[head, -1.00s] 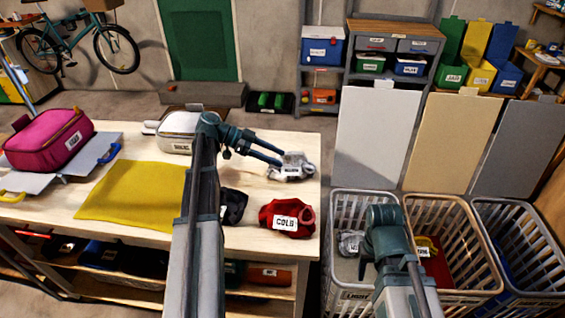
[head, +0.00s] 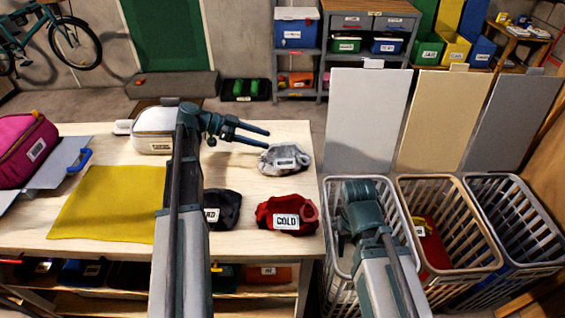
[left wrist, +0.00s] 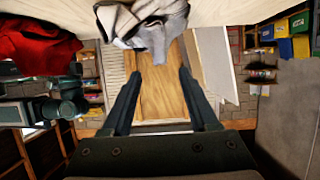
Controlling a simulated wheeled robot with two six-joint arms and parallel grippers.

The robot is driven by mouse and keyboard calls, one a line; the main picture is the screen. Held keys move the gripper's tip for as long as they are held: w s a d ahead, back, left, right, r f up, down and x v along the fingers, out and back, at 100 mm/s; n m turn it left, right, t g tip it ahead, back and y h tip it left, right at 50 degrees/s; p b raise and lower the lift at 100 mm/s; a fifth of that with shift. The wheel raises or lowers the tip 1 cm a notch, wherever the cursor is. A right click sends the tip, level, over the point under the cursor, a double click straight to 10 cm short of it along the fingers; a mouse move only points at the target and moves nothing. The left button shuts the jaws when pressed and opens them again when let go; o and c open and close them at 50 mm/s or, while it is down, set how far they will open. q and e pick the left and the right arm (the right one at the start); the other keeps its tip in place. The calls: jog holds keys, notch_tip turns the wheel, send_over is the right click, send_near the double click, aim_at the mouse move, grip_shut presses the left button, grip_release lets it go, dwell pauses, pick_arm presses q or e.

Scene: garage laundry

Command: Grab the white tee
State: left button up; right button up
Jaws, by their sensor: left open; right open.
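A crumpled white-grey cloth with a label, which looks like the white tee (head: 285,162), lies near the right edge of the wooden table (head: 240,245). My left gripper (head: 268,138) is open and empty, its fingertips just behind and left of the cloth in the head view. In the left wrist view the tee (left wrist: 150,25) is at the top, beyond the open fingertips (left wrist: 158,72) and apart from them. The tee's label is too small to read. My right gripper (head: 345,232) is open over the left laundry basket; its fingers are partly hidden.
A red cloth labelled COLD (head: 285,215) and a dark cloth (head: 222,208) lie near the tee. White (head: 333,262), tan (head: 470,210) and grey (head: 520,195) baskets stand right of the table.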

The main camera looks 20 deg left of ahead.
aim_at(279, 143)
pick_arm(q)
jog(key=shift+x, duration=1.1)
jog(key=shift+b+x, duration=1.2)
jog(key=shift+x, duration=1.45)
grip_shut()
